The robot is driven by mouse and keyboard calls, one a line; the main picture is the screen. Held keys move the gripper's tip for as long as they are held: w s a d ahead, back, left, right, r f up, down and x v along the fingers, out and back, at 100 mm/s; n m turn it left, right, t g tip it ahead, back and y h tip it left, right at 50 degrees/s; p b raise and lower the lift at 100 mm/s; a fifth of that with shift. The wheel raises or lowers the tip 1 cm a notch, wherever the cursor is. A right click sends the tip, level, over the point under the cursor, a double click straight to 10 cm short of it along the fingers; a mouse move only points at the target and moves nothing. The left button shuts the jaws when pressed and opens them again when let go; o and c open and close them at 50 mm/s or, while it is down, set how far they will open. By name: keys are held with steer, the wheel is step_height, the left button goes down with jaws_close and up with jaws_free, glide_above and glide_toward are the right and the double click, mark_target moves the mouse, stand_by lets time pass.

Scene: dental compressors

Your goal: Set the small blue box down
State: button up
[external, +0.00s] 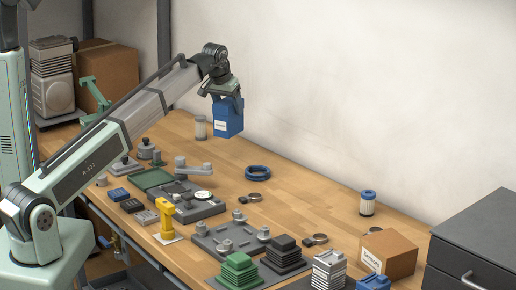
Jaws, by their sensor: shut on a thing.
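My gripper (226,95) is at the end of the arm, pointing down over the back part of the wooden workbench. It is shut on the small blue box (228,118), which has a white label on its front face. The box hangs upright below the fingers, in front of the pale wall. I cannot tell from this view how far its underside is from the bench top (305,200). The fingertips partly overlap the top of the box.
A clear cylinder (200,128) stands just left of the box. A cardboard box (388,255) and a blue-capped filter (367,203) stand at right. Bench between ring and filter is mostly clear.

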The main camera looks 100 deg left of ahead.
mark_target(221, 105)
step_height(221, 105, down, 10)
steer(key=shift+r, duration=0.15)
stand_by(0.4)
steer(key=o, duration=1.1)
steer(key=shift+o, duration=0.2)
steer(key=v, duration=1.2)
